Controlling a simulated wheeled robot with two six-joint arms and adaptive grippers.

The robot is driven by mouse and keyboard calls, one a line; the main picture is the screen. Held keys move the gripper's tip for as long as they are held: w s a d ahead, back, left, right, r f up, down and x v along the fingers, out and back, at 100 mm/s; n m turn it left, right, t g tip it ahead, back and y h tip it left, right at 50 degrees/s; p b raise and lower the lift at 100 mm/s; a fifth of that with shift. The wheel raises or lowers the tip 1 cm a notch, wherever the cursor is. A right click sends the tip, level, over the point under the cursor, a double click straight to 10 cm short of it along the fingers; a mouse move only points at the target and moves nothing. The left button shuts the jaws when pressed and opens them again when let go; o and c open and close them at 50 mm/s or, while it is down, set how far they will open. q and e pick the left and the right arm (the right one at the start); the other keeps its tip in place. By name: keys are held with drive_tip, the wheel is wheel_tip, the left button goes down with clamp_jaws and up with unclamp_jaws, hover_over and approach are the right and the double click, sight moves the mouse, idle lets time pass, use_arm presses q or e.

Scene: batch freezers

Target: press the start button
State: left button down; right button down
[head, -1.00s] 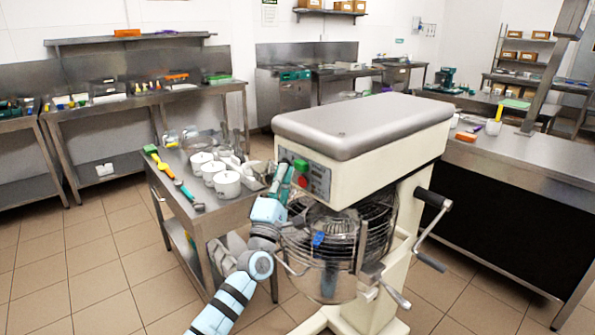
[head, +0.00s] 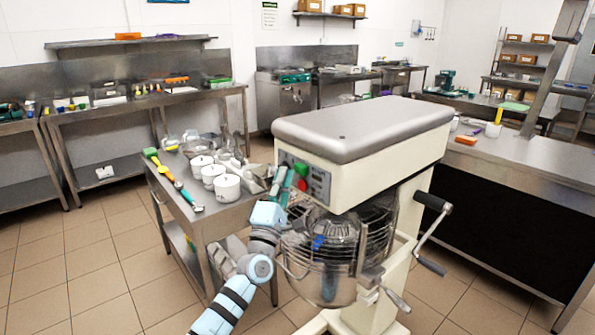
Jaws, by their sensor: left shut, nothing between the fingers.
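The green button (head: 301,169), which I take to be the start button, is on the control panel (head: 318,181) at the left end of a large cream mixer with a grey top. A red button (head: 302,185) sits just below it. My left gripper (head: 283,175) is shut and empty, pointing up, immediately left of the panel in the head view. Its tips are close to the green button; I cannot tell whether they touch the panel. My right gripper is not in view.
The mixer's wire guard and bowl (head: 325,259) are below the panel, beside my left arm. A steel table (head: 223,219) with white containers (head: 227,187) and coloured utensils stands left of the gripper. A long counter (head: 522,163) is at right. Tiled floor is open at lower left.

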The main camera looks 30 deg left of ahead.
use_arm(q)
drive_tip(key=shift+w+d, duration=0.1)
drive_tip(key=shift+w, duration=0.05)
drive_tip(key=shift+w, duration=0.25)
